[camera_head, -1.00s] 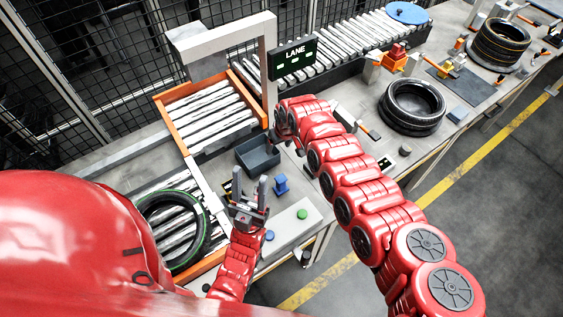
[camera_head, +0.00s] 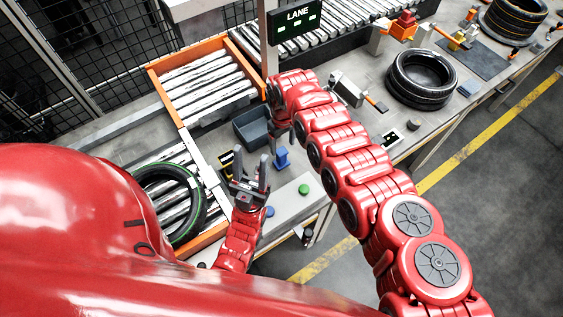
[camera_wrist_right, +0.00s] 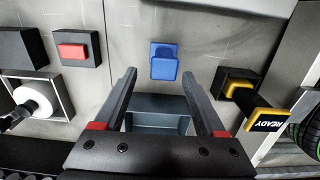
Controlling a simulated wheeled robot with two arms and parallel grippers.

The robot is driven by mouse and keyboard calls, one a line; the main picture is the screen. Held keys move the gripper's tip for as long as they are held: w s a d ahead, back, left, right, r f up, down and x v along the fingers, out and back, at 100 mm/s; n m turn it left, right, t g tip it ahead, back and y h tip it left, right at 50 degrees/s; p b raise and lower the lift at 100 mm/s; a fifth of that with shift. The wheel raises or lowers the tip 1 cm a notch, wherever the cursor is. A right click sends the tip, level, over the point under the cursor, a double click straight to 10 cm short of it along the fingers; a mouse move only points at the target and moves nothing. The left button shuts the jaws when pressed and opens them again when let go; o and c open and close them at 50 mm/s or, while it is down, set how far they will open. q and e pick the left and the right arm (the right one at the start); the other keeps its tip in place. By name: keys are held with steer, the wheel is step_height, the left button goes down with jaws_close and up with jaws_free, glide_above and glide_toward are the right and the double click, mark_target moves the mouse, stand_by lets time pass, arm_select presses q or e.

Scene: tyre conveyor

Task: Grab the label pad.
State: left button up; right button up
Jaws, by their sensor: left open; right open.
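I cannot tell for sure which object is the label pad. A small blue block-like object (camera_head: 282,158) stands on the grey bench; in the right wrist view it (camera_wrist_right: 163,62) is ahead, between the fingertips and apart from them. My left gripper (camera_head: 250,172) is open and empty, left of the blue object, fingers pointing up the picture.
A white roll (camera_wrist_right: 35,98) sits in a frame, left in the wrist view. A yellow-black READY sign (camera_wrist_right: 265,119) stands at right. A green-striped tyre (camera_head: 158,205) lies on rollers. A black tyre (camera_head: 421,85) lies on the bench. The LANE sign (camera_head: 297,24) stands behind.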

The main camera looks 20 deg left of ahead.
mark_target(281, 151)
steer(key=f+b, duration=0.2)
steer(key=f, duration=0.1)
steer(key=f+b, duration=0.1)
steer(key=f, duration=0.1)
steer(key=shift+s+a+f, duration=0.1)
steer(key=shift+s+a, duration=0.05)
steer(key=shift+s, duration=0.1)
jaws_close()
